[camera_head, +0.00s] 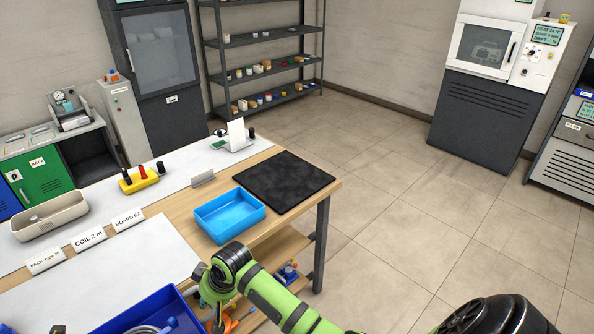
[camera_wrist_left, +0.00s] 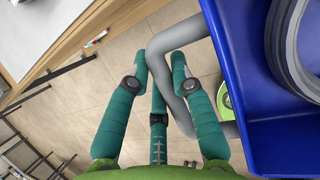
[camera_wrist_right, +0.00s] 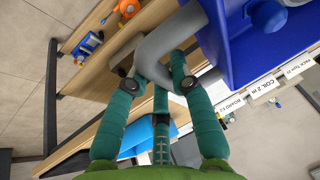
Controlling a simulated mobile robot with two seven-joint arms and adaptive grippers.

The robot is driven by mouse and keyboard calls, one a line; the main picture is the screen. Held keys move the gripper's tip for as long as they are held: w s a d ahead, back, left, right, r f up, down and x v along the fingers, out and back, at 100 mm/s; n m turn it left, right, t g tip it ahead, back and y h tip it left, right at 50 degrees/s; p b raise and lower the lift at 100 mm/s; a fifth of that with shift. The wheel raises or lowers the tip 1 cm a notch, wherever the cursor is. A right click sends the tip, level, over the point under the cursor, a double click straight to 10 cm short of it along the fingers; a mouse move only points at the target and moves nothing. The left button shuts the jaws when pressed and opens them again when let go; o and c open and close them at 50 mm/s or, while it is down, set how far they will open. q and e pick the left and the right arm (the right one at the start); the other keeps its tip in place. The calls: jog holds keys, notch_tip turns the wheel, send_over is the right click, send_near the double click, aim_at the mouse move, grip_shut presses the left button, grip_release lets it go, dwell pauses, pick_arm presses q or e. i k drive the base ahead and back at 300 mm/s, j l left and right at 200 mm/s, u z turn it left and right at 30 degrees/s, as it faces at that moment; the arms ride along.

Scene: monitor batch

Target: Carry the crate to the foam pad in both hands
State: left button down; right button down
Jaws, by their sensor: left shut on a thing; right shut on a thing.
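The dark blue crate (camera_head: 182,306) is at the bottom edge of the head view, partly cut off, with grey coiled hose inside. My left gripper (camera_wrist_left: 156,82) is shut on a grey bent handle (camera_wrist_left: 190,32) of the crate (camera_wrist_left: 240,50); it is outside the head view. My right gripper (camera_wrist_right: 156,80) is shut on the opposite grey handle (camera_wrist_right: 185,28) of the crate (camera_wrist_right: 237,45). The black foam pad (camera_head: 285,182) lies flat and bare on the wooden bench, farther away and right of the crate.
A light blue tray (camera_head: 229,215) stands on the bench between crate and pad. A white stand (camera_head: 236,136) is behind the pad. A beige bin (camera_head: 48,217), label cards (camera_head: 88,239) and a yellow holder (camera_head: 139,180) stand to the left. Floor right of the bench is clear.

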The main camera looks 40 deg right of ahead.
aim_at(284, 177)
jog(key=l, duration=1.35)
jog(key=i+l, duration=0.1)
jog(key=l, duration=1.2)
jog(key=i+l, duration=0.1)
jog(key=l, duration=0.2)
jog(key=i+l, duration=0.1)
jog(key=l, duration=0.25)
jog(key=i, duration=0.8)
